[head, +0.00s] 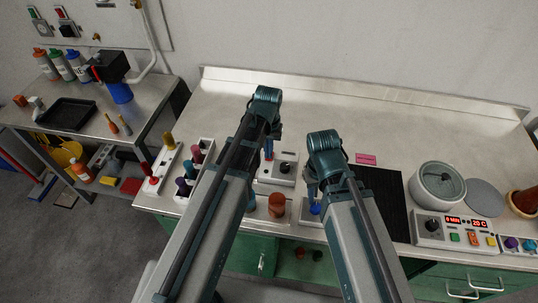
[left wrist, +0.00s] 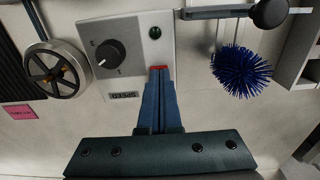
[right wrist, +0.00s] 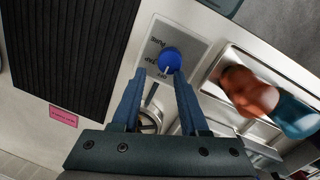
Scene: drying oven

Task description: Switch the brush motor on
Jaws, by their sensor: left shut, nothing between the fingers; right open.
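A pale control box (head: 273,181) with a black knob stands mid-bench. The left wrist view shows its knob (left wrist: 108,57), a SPEED label (left wrist: 124,96), a small dark green round lamp or button (left wrist: 155,32) and a red switch (left wrist: 158,68). My left gripper (head: 269,152) is shut and empty, its tips (left wrist: 159,76) at the red switch and partly hiding it; I cannot tell whether they touch. A blue bristle brush (left wrist: 241,70) lies right of the box there. My right gripper (right wrist: 157,82) is open near a blue knob (right wrist: 169,60) on a plate marked PURE, TAP and OFF.
A round device (head: 437,185) and a panel with red displays (head: 457,233) stand further right. Colored-knob racks (head: 196,163) stand left. The rear bench is clear.

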